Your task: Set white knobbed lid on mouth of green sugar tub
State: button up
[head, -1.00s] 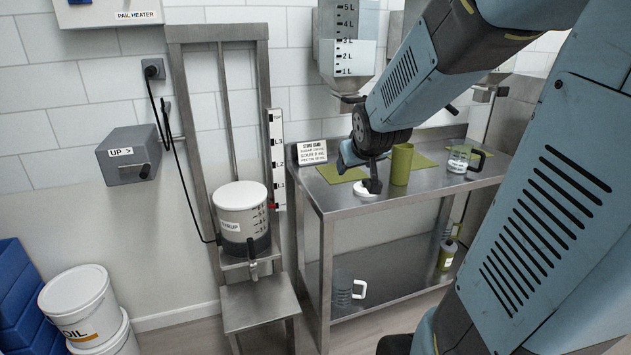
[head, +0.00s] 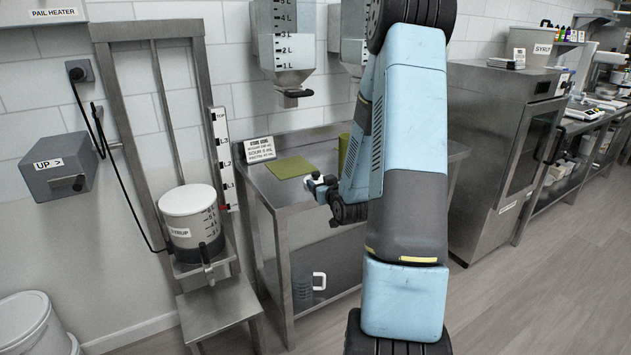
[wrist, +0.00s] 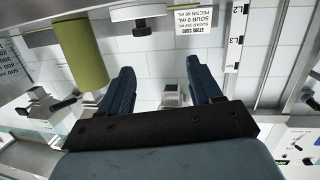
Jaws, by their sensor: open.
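The green sugar tub (wrist: 82,50) hangs upside down at the left of the wrist view, which is inverted. In the head view only a strip of the tub (head: 343,148) shows beside my arm. The white lid (wrist: 153,11) appears to be at the top of the wrist view, its dark knob pointing away from the bench. In the head view the lid is mostly hidden near my gripper (head: 322,187). In the wrist view my gripper (wrist: 160,72) has its two dark fingers apart, with nothing held between them. The tub's mouth is not clearly visible.
The steel bench (head: 290,188) carries a green mat (head: 291,167) and a recipe card (head: 260,150). Clear hoppers (head: 283,45) hang above it. A syrup pail (head: 190,215) stands on the lift at left. A clear jug (head: 303,290) sits on the lower shelf.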

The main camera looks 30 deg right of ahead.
aim_at(317, 176)
jog(key=shift+m+t+h, duration=0.4)
jog(key=shift+m+t, duration=0.2)
jog(key=shift+t, duration=0.3)
jog(key=w+d+f, duration=0.1)
jog(key=w, duration=0.1)
jog(key=w+d+f, duration=0.1)
jog(key=w, duration=0.1)
jog(key=w+d+f, duration=0.1)
jog(key=w+d, duration=0.1)
jog(key=w, duration=0.1)
jog(key=shift+w, duration=0.1)
jog(key=shift+w+d+f, duration=0.15)
jog(key=shift+w, duration=1.15)
jog(key=shift+w+d+f, duration=0.1)
jog(key=shift+w, duration=1.2)
jog(key=c, duration=1.1)
